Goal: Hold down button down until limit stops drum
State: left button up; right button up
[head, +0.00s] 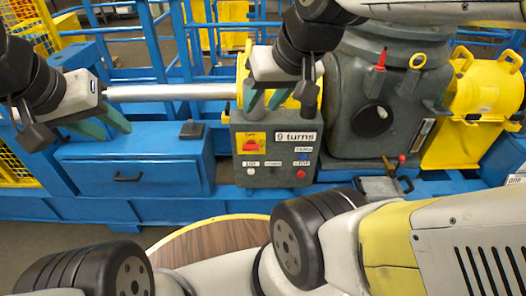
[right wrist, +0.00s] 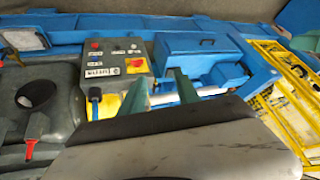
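A grey control box (head: 275,150) stands in the middle of the head view, with a "9 turns" sign, a red knob on a yellow plate, small labelled buttons and a red button (head: 301,173). The small labels are too blurred to tell which button is down. The box also shows in the right wrist view (right wrist: 112,66). My right gripper (head: 264,100) is open and empty at the box's top edge, apart from the buttons; its fingers show in the right wrist view (right wrist: 161,92). My left gripper (head: 106,124) is open and empty over the blue cabinet. I cannot tell which part is the drum.
A silver shaft (head: 170,92) runs behind both grippers. A dark grey housing (head: 370,100) with red and yellow fittings and a yellow unit (head: 485,95) stand to the right. The blue cabinet (head: 135,170) stands left of the box. A round wooden top (head: 215,240) lies in front.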

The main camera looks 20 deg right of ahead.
dwell(0.4)
grip_shut()
dwell(1.6)
